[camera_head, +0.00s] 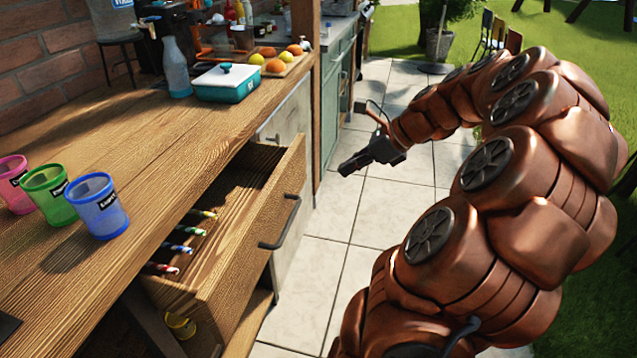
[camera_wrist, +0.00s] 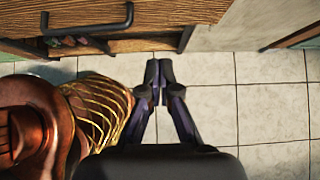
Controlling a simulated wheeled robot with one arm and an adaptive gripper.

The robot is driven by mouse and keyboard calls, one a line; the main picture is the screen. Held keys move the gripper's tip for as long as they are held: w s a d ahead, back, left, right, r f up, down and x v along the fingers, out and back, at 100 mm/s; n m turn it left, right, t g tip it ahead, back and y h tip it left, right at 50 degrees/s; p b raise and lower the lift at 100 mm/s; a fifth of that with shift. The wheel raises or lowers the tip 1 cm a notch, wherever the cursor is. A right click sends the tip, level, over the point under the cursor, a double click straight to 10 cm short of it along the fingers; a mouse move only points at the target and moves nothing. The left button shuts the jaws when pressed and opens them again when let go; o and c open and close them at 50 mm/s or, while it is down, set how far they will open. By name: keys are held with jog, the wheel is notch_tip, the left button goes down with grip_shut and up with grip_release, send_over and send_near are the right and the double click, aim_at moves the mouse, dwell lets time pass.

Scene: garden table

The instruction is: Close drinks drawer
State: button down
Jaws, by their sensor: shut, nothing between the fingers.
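In the wrist view the closed fingertips (camera_wrist: 158,66) point toward the drawer front, right of the handle.
The wooden counter (camera_head: 150,140) holds pink, green and blue cups (camera_head: 99,207) at the left. A teal container (camera_head: 226,84), a blue bottle (camera_head: 176,68) and a board of fruit (camera_head: 271,65) stand farther back. The tiled floor (camera_head: 330,235) in front of the drawer is clear.

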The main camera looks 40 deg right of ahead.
aim_at(292, 189)
jog(key=shift+w+a+r+b+x, duration=0.15)
jog(key=shift+w+a+r+x, duration=0.15)
jog(key=shift+x, duration=1.75)
jog(key=shift+w+a+r+b+x, duration=0.15)
jog(key=shift+w+r+x, duration=0.2)
jog(key=shift+x, duration=1.75)
jog(key=shift+w+a+r+b+x, duration=0.2)
jog(key=shift+r+x, duration=0.2)
jog(key=shift+x, duration=1.65)
